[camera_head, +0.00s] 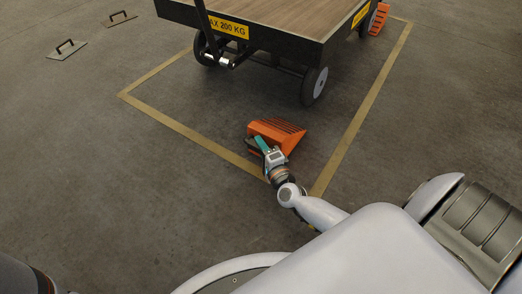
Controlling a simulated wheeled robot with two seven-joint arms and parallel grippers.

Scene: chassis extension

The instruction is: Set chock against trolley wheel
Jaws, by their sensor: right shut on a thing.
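An orange ribbed wedge chock (277,131) is in the middle of the view, just inside the near corner of the yellow floor outline. My right gripper (262,144) is shut on the chock at its near side. Whether the chock touches the floor is hard to tell. The trolley (290,38) stands beyond it, with a wooden deck and dark frame. Its nearest wheel (314,86) is behind and to the right of the chock, with clear floor between them. Another trolley wheel (205,48) shows at the left. My left gripper is not in view.
A second orange chock (379,19) sits by the far right wheel (367,24). Two flat plates with handles, one nearer (67,50) and one farther (120,18), lie at the upper left. A yellow line (365,108) outlines the trolley's area.

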